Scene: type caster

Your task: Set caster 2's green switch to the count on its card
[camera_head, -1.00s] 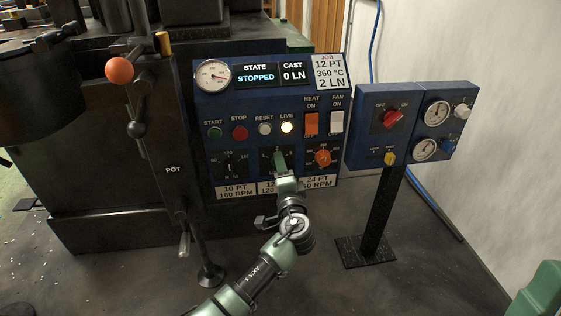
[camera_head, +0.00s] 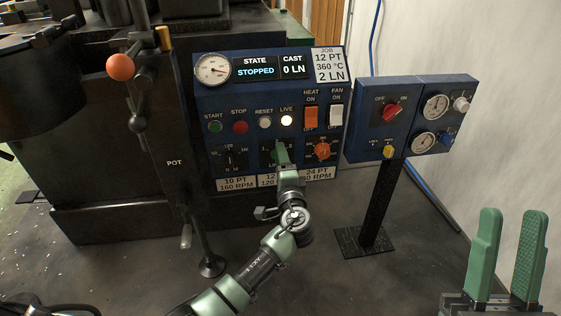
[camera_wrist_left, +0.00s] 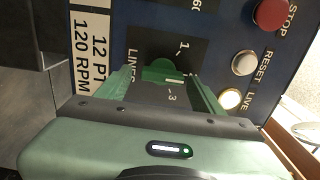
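The panel on the dark machine has a line switch with a green knob (camera_wrist_left: 160,70); the left wrist view shows the marks 1 and 3 beside it. The job card (camera_head: 329,66) at the panel's upper right reads 12 PT, 360 °C, 2 LN. The displays read STOPPED (camera_head: 256,71) and CAST 0 LN (camera_head: 293,66). My right gripper (camera_head: 506,258) is open and empty at the lower right.
Beside the switch are a black dial (camera_head: 230,158) and an orange dial (camera_head: 322,151). Start, stop and reset buttons and a lit live lamp (camera_head: 287,120) sit above. A second blue box (camera_head: 415,115) stands on a post to the right. Floor in front is clear.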

